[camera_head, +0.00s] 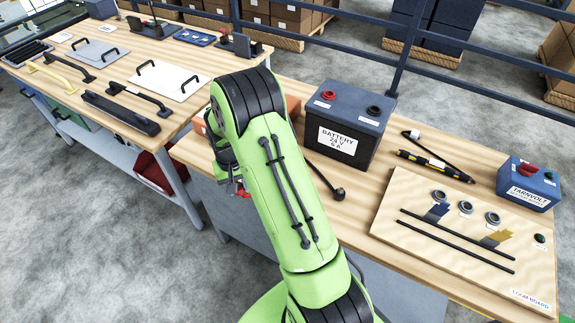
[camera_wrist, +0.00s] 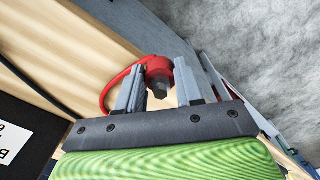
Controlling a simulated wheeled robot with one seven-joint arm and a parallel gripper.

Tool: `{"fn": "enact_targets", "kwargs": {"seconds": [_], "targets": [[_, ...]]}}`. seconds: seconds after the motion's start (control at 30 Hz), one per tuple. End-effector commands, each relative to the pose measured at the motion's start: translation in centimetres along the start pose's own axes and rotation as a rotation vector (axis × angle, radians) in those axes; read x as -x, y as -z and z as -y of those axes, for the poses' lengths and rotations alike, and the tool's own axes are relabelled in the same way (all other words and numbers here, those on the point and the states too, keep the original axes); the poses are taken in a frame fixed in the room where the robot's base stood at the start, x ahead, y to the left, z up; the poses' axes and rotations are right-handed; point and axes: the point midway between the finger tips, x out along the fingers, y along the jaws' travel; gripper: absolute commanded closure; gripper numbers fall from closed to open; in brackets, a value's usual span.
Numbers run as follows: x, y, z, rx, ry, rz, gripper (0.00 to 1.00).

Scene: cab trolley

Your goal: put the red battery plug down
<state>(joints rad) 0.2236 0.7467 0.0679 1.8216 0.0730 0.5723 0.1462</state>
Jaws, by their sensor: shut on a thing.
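The red battery plug (camera_wrist: 158,68) is between the two fingers of my gripper (camera_wrist: 158,85) in the wrist view. A dark tip points from it back toward the palm, and a red lead curves left behind the left finger. My gripper is shut on it. In the head view a small bit of the red plug (camera_head: 241,190) shows beside my arm, which hides most of the gripper. It is near the front edge of the wooden bench. The large dark battery (camera_head: 348,128) labelled "BATTERY 24V" stands on the bench, with a red terminal and a black terminal on top.
A black lead end (camera_head: 339,194) lies on the bench before the battery. A blue Tarnvolt box (camera_head: 528,184) and a loom board (camera_head: 420,250) are on the right. An orange box (camera_head: 293,106) is partly behind my arm. Another bench (camera_head: 150,60) with handles stands left.

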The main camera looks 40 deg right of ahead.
Motion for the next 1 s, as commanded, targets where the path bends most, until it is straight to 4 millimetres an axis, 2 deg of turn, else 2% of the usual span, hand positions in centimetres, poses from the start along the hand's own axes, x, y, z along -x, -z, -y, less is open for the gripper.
{"fn": "enact_targets", "kwargs": {"seconds": [0.03, 0.07, 0.2, 0.3, 0.4, 0.47, 0.53, 0.9, 1.0], "targets": [[-0.5, 1.2, -2.3, -0.102, -0.002, -0.008, 1.00], [-0.3, 1.7, -3.6, -0.164, -0.002, -0.007, 1.00], [1.4, 3.2, -10.5, -0.479, -0.003, -0.007, 1.00], [2.8, 3.2, -14.7, -0.674, 0.003, -0.001, 1.00], [4.0, 2.8, -17.3, -0.805, 0.010, 0.003, 1.00], [4.4, 2.6, -18.2, -0.848, 0.012, 0.006, 1.00], [4.0, 2.4, -18.6, -0.871, 0.013, 0.011, 1.00], [-3.4, 2.3, -18.4, -0.870, 0.012, 0.015, 1.00], [-4.9, 2.4, -18.4, -0.870, 0.013, 0.013, 1.00]]}}
